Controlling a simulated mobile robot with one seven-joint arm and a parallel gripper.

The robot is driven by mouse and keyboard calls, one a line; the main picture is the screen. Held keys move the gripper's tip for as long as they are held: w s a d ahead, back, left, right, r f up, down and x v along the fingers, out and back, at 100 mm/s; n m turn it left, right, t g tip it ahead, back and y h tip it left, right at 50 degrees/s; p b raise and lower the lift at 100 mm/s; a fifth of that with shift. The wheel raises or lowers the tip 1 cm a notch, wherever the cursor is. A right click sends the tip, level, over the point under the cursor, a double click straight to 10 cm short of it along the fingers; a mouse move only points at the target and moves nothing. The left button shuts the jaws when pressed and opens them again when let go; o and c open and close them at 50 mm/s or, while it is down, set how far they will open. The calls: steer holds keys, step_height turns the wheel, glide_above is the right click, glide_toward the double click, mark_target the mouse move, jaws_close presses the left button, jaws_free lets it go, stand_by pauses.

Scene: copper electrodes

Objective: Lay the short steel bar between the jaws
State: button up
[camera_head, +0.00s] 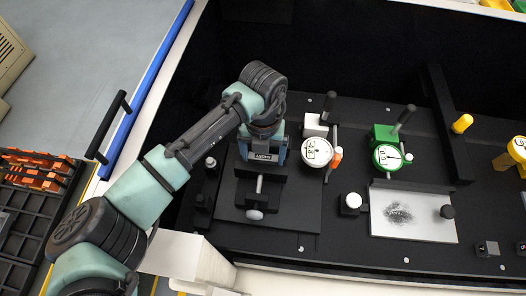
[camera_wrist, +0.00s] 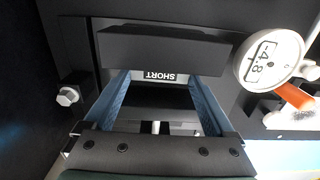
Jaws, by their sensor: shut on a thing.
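My gripper (camera_head: 263,148) is shut on the short steel bar (camera_wrist: 142,75), with one blue finger at each end of it. The bar is pale metal with a black label reading SHORT, which also shows in the head view (camera_head: 263,157). The black vise has a far jaw (camera_wrist: 160,46) and a near jaw (camera_wrist: 160,99) in the wrist view. The bar appears between these jaws, but I cannot tell whether it rests on the vise or hangs just above it. The vise's screw (camera_head: 259,184) and knob (camera_head: 254,214) stick out toward the front.
A white dial gauge (camera_head: 317,151) with an orange part stands close right of the vise. A green gauge (camera_head: 389,156) stands farther right, behind a white plate (camera_head: 413,224) with dark powder. A bolt (camera_wrist: 68,96) is left of the vise.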

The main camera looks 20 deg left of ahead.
mark_target(263, 158)
steer(key=shift+f, duration=0.2)
steer(key=o, duration=1.4)
steer(key=shift+o, duration=0.2)
step_height(263, 158, up, 12)
steer(key=b, duration=0.2)
steer(key=shift+r, duration=0.15)
